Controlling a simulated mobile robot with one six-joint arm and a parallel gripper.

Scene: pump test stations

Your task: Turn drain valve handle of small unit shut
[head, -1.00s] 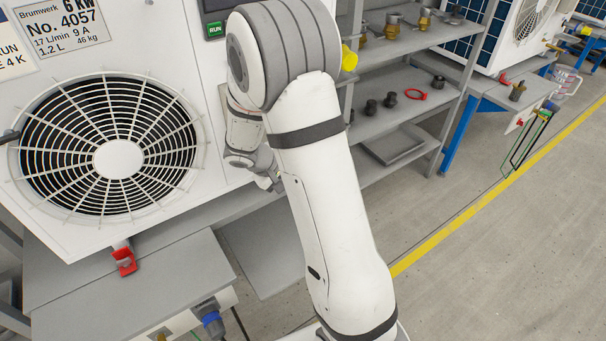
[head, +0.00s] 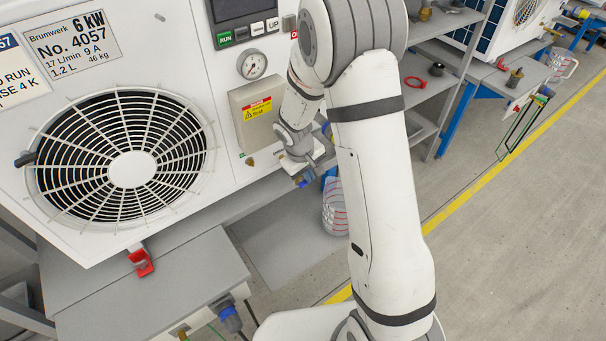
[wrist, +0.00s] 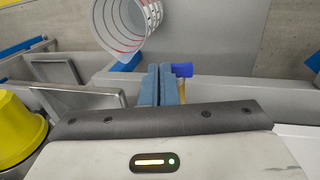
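The small white unit (head: 132,100), labelled 6 kW No. 4057, fills the left of the head view. My gripper (head: 305,175) points down near its lower right edge. In the wrist view my gripper's two blue-grey fingers (wrist: 168,85) are together, with only a thin line between them. A blue handle (wrist: 183,69) on a brass valve body (wrist: 181,86) shows just right of the fingertips. It sits close beside or behind them; I cannot tell whether they touch. The fingers partly hide the valve. A red handle (head: 140,263) sits under the unit's left part.
A clear jug with red marks (head: 336,208) stands below my gripper and also shows in the wrist view (wrist: 120,28). A yellow container (wrist: 18,130) is at the wrist view's left.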

